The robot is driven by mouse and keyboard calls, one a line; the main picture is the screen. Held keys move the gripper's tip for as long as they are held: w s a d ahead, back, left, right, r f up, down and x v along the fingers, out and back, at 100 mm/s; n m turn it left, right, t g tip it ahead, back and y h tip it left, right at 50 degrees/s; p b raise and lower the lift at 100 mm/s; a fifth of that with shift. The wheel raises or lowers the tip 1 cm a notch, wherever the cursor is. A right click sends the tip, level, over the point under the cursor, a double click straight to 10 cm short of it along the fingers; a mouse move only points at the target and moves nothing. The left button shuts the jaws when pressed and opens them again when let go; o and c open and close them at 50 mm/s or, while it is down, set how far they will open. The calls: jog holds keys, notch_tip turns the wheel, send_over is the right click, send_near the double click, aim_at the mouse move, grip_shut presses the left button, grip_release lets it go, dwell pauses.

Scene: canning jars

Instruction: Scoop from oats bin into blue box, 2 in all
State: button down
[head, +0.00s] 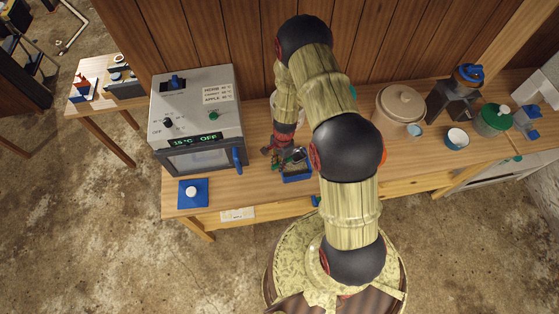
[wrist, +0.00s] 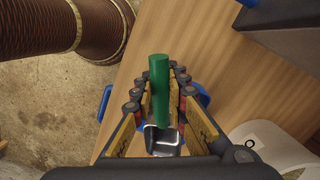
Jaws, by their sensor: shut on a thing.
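My gripper (wrist: 160,80) is shut on the green handle of a scoop (wrist: 160,88), with fingers on both sides of it. The scoop's metal bowl (wrist: 164,141) shows below the handle in the wrist view; I see no oats in it. The blue box (head: 297,178) stands on the bench right of the oven, just below my gripper (head: 284,155) in the head view. In the wrist view blue edges (wrist: 105,102) show behind the gripper and scoop, which hide most of the box. I cannot tell for sure which container is the oats bin.
The oven (head: 197,120) stands close on the left. A white container (wrist: 275,145) with a dark round mark is near the gripper, mostly hidden by my arm in the head view. A beige lidded crock (head: 399,105) and a blue-rimmed cup (head: 457,138) stand to the right.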

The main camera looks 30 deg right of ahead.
jog(key=shift+w+a+f+g+h+p, duration=0.15)
jog(key=shift+w+a+g+h+p, duration=0.25)
jog(key=shift+p, duration=1.25)
jog(key=shift+f, duration=0.25)
jog(key=shift+a+f+g+h, duration=0.15)
jog(key=shift+g+h, duration=0.15)
jog(key=shift+h, duration=0.2)
